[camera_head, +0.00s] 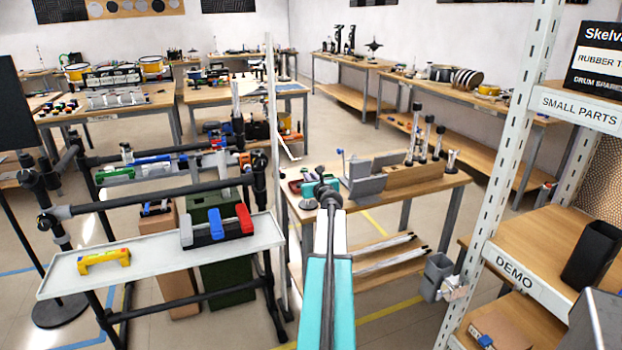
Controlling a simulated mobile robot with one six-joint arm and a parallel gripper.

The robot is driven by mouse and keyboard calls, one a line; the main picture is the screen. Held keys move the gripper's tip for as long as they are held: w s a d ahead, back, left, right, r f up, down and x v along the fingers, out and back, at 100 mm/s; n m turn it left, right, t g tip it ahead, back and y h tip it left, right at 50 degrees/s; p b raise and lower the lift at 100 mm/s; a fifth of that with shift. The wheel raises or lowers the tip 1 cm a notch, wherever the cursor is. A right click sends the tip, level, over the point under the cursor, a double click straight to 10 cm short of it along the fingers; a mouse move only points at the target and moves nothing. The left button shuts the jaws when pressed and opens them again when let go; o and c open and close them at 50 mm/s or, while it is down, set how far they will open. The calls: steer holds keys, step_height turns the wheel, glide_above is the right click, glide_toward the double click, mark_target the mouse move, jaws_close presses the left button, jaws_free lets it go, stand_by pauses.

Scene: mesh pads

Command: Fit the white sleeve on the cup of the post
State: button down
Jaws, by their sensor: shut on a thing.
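My arm reaches from the bottom middle toward the near workbench. My gripper (326,194) is small and dark at its far end, over the bench's left part. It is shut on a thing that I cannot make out. The jaws are too small to tell apart. I cannot pick out the white sleeve for sure. Several upright posts with dark tops stand at the back right of this bench, one of them a tall post (427,138). A shorter silver post (452,160) with a widened top stands to their right. I cannot tell which post has the cup.
The near workbench (442,186) also bears a grey fixture (370,180) and a wooden block (412,176). A grey tray shelf (160,265) on a dark pipe frame is at left. A metal rack (505,150) with shelves stands at right. Floor shows between benches.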

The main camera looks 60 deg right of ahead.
steer(key=c, duration=1.7)
jaws_free()
steer(key=shift+s+a, duration=0.15)
steer(key=shift+b+v, duration=0.35)
steer(key=shift+v, duration=6.3)
steer(key=shift+r, duration=0.15)
